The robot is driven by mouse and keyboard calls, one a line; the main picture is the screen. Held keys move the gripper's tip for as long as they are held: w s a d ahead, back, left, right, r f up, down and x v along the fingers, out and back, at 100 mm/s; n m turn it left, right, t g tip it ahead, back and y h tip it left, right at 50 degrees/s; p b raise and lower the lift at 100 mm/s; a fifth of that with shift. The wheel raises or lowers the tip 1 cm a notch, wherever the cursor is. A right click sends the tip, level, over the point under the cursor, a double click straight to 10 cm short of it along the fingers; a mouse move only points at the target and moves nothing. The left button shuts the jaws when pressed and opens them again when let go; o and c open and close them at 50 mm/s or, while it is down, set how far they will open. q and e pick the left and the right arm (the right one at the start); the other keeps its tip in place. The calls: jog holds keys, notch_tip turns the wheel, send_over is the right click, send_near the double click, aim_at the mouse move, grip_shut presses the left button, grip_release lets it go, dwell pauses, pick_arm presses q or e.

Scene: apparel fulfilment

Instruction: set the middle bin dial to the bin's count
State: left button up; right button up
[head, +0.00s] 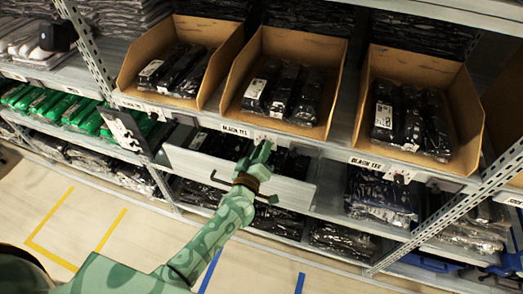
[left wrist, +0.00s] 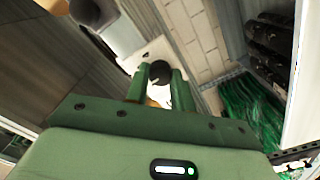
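The middle bin (head: 248,62) is an open cardboard box holding three black packs (head: 284,92) that I can see. Its shelf edge carries a "BLACK TEE" label (head: 236,130). My left gripper (head: 264,149) is raised to the shelf edge below this bin and covers most of the spot in the head view. In the left wrist view, its two green fingers (left wrist: 160,82) are apart, with a dark round knob (left wrist: 160,70) between or just beyond their tips, against a pale plate. I cannot tell if they touch it. The dial's setting is hidden. My right gripper is not in view.
A left bin (head: 139,58) and a right bin (head: 464,110) of the same kind flank it. A dial (head: 402,178) sits under the right bin. A grey drawer-like front (head: 210,168) is below my gripper. Perforated posts (head: 488,178) stand at the sides.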

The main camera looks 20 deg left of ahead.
pick_arm(q)
jog(key=shift+n, duration=0.4)
jog(key=shift+f+n, duration=0.1)
jog(key=shift+n, duration=3.4)
jog(key=o, duration=1)
jog(key=shift+s, duration=0.1)
